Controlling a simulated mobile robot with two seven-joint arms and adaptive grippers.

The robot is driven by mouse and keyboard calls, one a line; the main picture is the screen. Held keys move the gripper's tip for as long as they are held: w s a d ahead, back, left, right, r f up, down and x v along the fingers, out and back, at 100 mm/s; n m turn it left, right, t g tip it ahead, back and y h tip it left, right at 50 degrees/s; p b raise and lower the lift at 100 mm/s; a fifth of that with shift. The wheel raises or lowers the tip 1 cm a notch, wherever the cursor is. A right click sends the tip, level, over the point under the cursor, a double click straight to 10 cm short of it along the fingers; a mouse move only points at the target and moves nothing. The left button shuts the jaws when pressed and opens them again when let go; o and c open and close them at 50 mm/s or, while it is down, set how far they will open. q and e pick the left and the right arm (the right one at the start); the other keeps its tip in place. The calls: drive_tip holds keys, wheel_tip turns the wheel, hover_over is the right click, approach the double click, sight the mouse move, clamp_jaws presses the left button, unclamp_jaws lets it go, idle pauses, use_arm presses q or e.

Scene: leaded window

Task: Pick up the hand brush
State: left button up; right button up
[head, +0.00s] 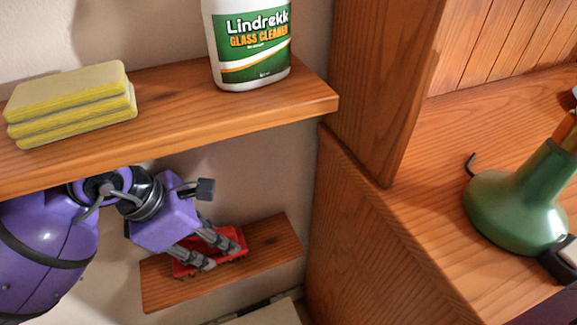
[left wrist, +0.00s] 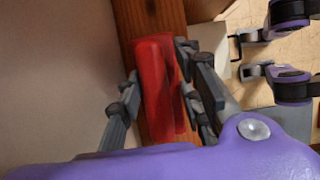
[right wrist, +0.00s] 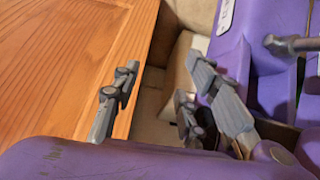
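The red hand brush (head: 225,245) lies on the small lower wooden shelf in the head view, partly covered by my left gripper. In the left wrist view the red brush (left wrist: 153,85) lies lengthwise between my fingers. My left gripper (head: 221,254) reaches down over it, with its fingers apart. In the left wrist view the left gripper (left wrist: 158,88) has a finger on each side of the brush, very close to it; I cannot tell whether they touch. My right gripper (right wrist: 157,88) is open and empty, near a wooden surface in the right wrist view.
The upper wooden shelf (head: 180,125) overhangs my left arm. It holds stacked yellow sponges (head: 72,103) and a glass cleaner bottle (head: 249,45). The lower shelf (head: 165,291) sits against the wall. A wooden post (head: 375,90) and a green flask-shaped object (head: 515,205) are to the right.

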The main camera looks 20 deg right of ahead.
use_arm(q)
clamp_jaws()
drive_tip(key=shift+r, duration=0.55)
drive_tip(key=shift+r+p, duration=0.35)
drive_tip(key=shift+r, duration=0.15)
drive_tip(key=s+p, duration=0.6)
drive_tip(key=s, duration=1.2)
drive_tip(key=shift+f, duration=0.15)
